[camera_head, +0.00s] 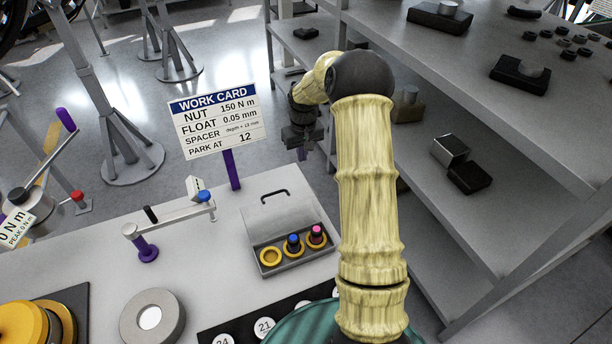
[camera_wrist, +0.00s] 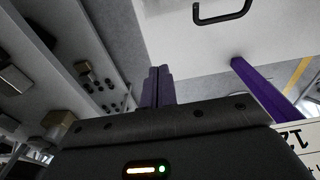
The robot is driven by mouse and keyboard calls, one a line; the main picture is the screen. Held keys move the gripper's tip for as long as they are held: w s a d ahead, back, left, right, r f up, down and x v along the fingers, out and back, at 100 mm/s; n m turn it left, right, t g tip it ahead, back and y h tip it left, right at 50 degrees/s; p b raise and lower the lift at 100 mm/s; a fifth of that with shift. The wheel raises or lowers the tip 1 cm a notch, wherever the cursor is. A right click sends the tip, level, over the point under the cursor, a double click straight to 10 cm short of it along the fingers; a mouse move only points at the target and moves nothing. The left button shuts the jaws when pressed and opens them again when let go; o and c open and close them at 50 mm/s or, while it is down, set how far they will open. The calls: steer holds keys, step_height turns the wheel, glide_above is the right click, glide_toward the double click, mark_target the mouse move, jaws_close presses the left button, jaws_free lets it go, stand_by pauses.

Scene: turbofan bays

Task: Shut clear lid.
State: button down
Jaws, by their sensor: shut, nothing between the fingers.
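The clear lid (camera_head: 268,219) stands raised at the back of a small grey case (camera_head: 292,268) on the bench, with a black handle (camera_head: 270,193) along its upper edge. The case is open in front and holds yellow rings and two dark pegs, one blue-topped and one pink-topped. My gripper (camera_head: 302,153) is up behind and to the right of the lid, apart from it. In the wrist view its purple fingers (camera_wrist: 157,86) are together and empty. The handle (camera_wrist: 222,14) shows at the top of that view, beyond the fingertips. The lid's sheet is hard to make out there.
A work card (camera_head: 217,122) on a purple post (camera_head: 231,169) stands left of my gripper; the post also shows in the wrist view (camera_wrist: 265,90). Grey shelving (camera_head: 480,220) is on the right. A purple-posted fixture (camera_head: 145,248) and a grey ring (camera_head: 152,317) are on the bench.

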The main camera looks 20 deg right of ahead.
steer(key=s+f+p, duration=0.3)
steer(key=f+p, duration=0.2)
steer(key=f, duration=0.2)
steer(key=shift+s, duration=0.2)
stand_by(0.4)
